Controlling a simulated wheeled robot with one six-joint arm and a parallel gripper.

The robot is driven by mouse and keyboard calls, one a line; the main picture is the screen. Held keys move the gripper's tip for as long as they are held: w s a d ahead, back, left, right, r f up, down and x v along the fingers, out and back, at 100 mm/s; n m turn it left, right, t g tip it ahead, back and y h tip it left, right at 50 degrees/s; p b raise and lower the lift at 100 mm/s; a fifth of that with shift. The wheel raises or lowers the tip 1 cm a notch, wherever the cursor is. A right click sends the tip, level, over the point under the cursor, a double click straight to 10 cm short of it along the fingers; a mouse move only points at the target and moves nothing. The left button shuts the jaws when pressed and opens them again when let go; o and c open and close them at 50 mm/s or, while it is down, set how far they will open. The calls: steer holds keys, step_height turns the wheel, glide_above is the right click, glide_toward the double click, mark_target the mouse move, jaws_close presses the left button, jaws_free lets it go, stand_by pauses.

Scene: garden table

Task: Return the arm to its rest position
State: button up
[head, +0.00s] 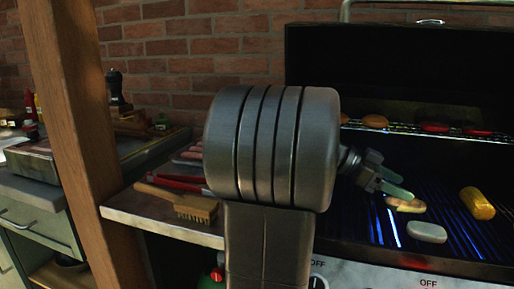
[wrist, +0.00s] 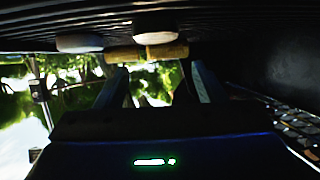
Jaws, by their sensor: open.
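My arm reaches across the middle of the head view. My gripper (head: 393,180) is over the open grill, just right of the large grey joint. It is open, and its fingers show pale green. A pale flat piece of food (head: 406,205) lies just below the fingertips. In the wrist view, which looks upside down, my gripper (wrist: 158,75) shows two spread fingers with nothing between them. Food on the grill shows beyond them: a yellow cob (wrist: 172,52) and two pale rounded pieces (wrist: 79,43). Part of the grill is hidden behind my arm.
The grill grate also holds a whitish block (head: 427,232) and a yellow cob (head: 478,203). Red and orange pieces lie on its upper rack (head: 455,135). A brush (head: 185,205) and red-handled tongs (head: 172,181) lie on the side shelf. A wooden post (head: 75,120) stands left.

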steer(key=p+v, duration=0.2)
steer(key=v, duration=1.1)
steer(key=b+x, duration=0.2)
steer(key=x, duration=1.1)
steer(key=shift+s+d+f, duration=0.1)
steer(key=shift+s+d, duration=0.1)
steer(key=shift+d, duration=0.45)
steer(key=shift+a+r+p, duration=0.2)
steer(key=shift+r+p, duration=0.9)
steer(key=shift+p, duration=0.05)
step_height(320, 180, up, 8)
steer(key=n+p, duration=1.3)
steer(key=p, duration=0.4)
steer(key=shift+f+n, duration=0.1)
steer(key=shift+n, duration=0.2)
